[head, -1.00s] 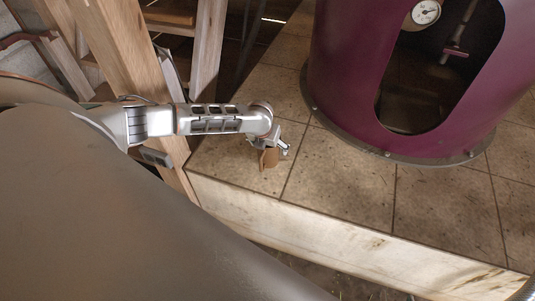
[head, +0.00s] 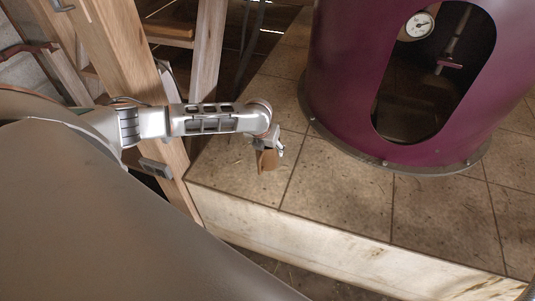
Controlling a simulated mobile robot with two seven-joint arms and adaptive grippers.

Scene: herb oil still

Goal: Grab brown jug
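The brown jug (head: 267,162) is a small brown shape near the left front edge of the tiled platform in the head view. My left gripper (head: 270,146) reaches it from above and behind, with its fingers at the jug's upper part. The gripper appears shut on the jug and covers its top. The jug looks roughly upright; whether its base touches the tiles is too small to tell. My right gripper is not in view.
A large purple still (head: 345,90) with a dark opening and a round gauge (head: 420,25) stands on the tiled platform (head: 340,190) to the right. Wooden posts (head: 140,75) rise close behind my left arm. Tiles between jug and still are clear.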

